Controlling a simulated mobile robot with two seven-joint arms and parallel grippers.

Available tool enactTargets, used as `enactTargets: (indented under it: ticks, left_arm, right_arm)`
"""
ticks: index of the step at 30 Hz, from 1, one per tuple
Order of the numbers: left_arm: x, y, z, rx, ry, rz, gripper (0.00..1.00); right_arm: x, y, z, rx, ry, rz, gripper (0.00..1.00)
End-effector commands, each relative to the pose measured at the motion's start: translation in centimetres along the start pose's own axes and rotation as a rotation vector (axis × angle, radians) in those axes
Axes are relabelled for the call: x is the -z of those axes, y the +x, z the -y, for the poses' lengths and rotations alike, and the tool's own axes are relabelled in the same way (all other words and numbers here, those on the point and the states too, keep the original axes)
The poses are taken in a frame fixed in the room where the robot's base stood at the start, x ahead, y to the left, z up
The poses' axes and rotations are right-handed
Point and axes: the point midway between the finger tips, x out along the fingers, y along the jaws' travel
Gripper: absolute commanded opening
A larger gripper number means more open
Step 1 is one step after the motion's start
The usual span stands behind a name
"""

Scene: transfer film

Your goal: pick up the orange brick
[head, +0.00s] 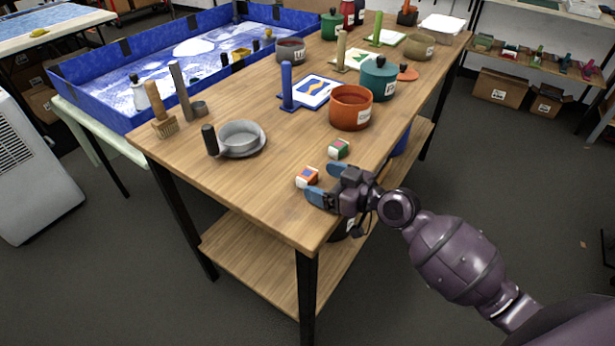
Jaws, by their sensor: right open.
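The orange brick (307,177) is a small block with orange and white faces. It sits on the wooden table (205,161) near the front right edge. A similar green and white block (339,149) sits a little behind it and to the right. My right gripper (318,184) reaches in from the right, low over the table edge. Its blue-tipped fingers are apart, with the tips close beside the orange brick's right side. I cannot tell whether a fingertip touches it. Nothing shows held. My left gripper is not in view.
A grey pan (241,139) and a brush (162,117) stand on the left of the table. An orange pot (350,108) and a teal lidded pot (378,77) stand behind the blocks. A blue-walled tray (88,99) is at the back left. The table's front is clear.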

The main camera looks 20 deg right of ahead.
Motion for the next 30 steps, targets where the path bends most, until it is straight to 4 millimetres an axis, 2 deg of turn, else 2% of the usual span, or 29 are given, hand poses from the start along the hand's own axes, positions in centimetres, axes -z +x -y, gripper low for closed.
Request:
enactTargets:
  ticks: [3, 6, 16, 26, 30]
  left_arm:
    - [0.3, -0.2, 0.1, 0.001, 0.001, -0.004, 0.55]
    - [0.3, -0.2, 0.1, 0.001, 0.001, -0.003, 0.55]
    - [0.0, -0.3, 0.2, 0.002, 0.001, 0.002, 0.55]
    - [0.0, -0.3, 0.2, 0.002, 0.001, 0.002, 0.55]
    - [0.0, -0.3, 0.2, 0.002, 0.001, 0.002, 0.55]
  right_arm:
    - [0.3, 1.7, -0.1, 0.0, 0.0, -0.004, 0.83]
    - [0.2, 2.6, -0.1, 0.0, 0.002, -0.002, 0.83]
    - [0.1, 3.1, -0.1, 0.0, 0.0, 0.0, 0.82]
    - [0.1, 3.0, -0.1, 0.0, 0.0, 0.0, 0.31]
    - [0.1, 3.0, -0.1, 0.0, 0.0, -0.001, 0.3]
